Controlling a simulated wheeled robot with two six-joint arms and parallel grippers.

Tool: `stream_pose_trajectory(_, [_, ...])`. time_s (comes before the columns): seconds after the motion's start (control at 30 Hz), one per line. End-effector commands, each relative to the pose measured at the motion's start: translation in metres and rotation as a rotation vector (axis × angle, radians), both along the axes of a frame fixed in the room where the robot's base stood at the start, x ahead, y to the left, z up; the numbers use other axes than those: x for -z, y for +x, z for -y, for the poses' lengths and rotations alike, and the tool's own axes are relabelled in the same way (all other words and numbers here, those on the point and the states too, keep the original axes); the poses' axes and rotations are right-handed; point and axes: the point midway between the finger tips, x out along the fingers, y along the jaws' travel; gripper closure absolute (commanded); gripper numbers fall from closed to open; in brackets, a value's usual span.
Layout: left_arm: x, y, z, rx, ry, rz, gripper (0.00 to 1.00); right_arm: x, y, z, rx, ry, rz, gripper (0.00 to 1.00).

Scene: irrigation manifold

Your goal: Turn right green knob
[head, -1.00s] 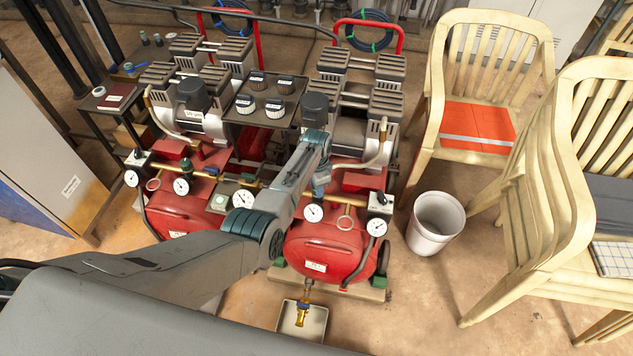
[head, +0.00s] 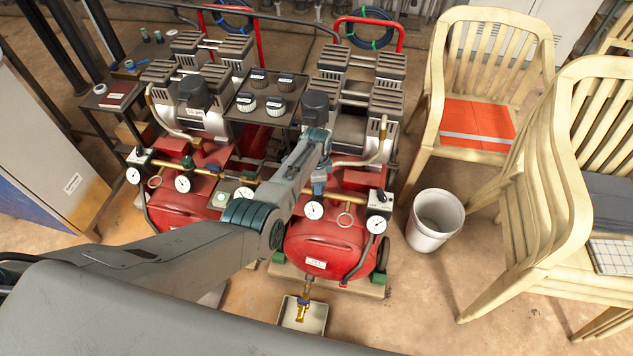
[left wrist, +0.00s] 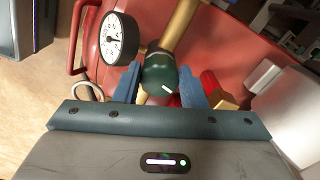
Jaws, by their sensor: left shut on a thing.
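The right green knob (left wrist: 160,75) shows in the left wrist view as a dark green round cap with a white mark, on a brass pipe (left wrist: 182,25). My left gripper (left wrist: 158,88) has one blue finger on each side of it and is shut on it. In the head view my left gripper (head: 319,188) reaches down to the brass pipe above the right red tank (head: 325,248), and hides most or all of this knob. Another green knob (head: 188,162) stands on the left compressor's pipe, apart from the gripper. My right gripper is not in view.
A dial gauge (left wrist: 118,38) sits close beside the gripper; it also shows in the head view (head: 313,210). A pressure switch box (head: 380,202) stands to the right. A white bucket (head: 435,218) and wooden chairs (head: 470,160) are further right, with clear floor below.

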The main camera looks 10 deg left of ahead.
Motion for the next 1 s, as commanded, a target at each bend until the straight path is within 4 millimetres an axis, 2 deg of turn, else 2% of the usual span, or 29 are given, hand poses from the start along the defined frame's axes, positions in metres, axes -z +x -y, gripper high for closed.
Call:
stream_pose_trajectory(0.03, [-0.002, 0.002, 0.001, 0.000, -0.002, 0.004, 0.61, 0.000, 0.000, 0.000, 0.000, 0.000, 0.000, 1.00])
stream_pose_trajectory(0.13, [-0.001, 0.001, 0.001, 0.000, -0.002, 0.004, 0.41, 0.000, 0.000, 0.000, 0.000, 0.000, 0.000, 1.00])
stream_pose_trajectory(0.4, [-0.001, 0.001, 0.000, -0.001, -0.001, 0.001, 0.41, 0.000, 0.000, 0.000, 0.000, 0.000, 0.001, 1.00])
stream_pose_trajectory(0.53, [-0.008, 0.001, 0.000, -0.001, -0.001, 0.003, 0.41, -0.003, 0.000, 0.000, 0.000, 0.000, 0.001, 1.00])
stream_pose_trajectory(0.67, [-0.026, 0.001, 0.001, 0.000, -0.001, 0.004, 0.41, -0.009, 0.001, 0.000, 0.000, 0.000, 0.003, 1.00])
stream_pose_trajectory(1.0, [-0.087, 0.001, 0.001, -0.001, 0.000, 0.005, 0.41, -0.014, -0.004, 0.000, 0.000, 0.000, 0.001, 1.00])
